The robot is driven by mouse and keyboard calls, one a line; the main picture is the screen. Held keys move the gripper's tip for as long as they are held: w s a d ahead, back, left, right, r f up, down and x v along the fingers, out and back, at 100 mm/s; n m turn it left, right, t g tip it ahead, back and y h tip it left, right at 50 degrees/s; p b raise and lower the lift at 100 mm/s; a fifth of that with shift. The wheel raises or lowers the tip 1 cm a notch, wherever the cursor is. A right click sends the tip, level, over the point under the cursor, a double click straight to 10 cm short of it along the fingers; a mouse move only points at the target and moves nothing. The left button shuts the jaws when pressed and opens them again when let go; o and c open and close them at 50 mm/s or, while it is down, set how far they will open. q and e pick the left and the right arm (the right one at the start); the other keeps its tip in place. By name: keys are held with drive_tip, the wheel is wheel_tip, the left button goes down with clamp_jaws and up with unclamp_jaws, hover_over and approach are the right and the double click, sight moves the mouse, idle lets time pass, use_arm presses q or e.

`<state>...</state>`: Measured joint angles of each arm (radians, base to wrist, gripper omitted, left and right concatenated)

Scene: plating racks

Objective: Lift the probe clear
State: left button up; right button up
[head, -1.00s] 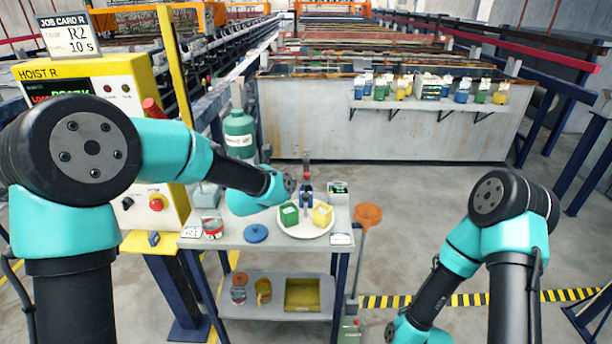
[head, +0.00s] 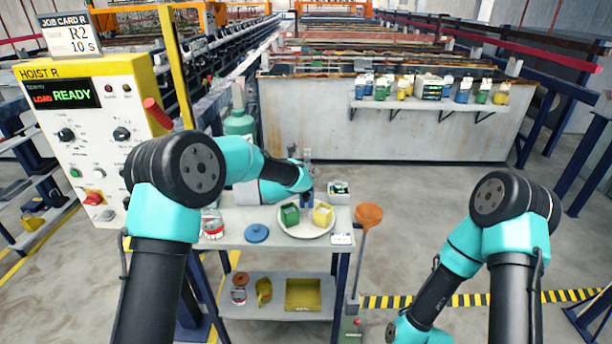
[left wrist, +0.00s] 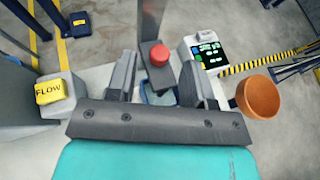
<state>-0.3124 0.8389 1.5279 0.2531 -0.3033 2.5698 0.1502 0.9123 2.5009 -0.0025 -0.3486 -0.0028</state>
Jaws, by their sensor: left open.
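The probe appears to be the upright grey piece with a red round top (left wrist: 158,53), seen in the left wrist view between my fingers. Its lower end meets a blue holder (left wrist: 157,95), partly hidden by my gripper. In the head view the blue stand (head: 307,195) is at the back of the cart, behind a white plate. My left gripper (left wrist: 157,82) is open, with one finger on each side of the probe and visible gaps. In the head view this gripper (head: 300,158) is at the stand and hides the probe's top. My right gripper is out of view.
A meter (left wrist: 207,50) stands right of the probe; an orange funnel (left wrist: 261,98) is farther right. A blue lid (head: 256,233) lies on the cart top. Open floor lies right of the cart.

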use_arm(q)
drive_tip(key=shift+x, duration=1.5)
drive_tip(key=shift+c, duration=0.5)
clamp_jaws()
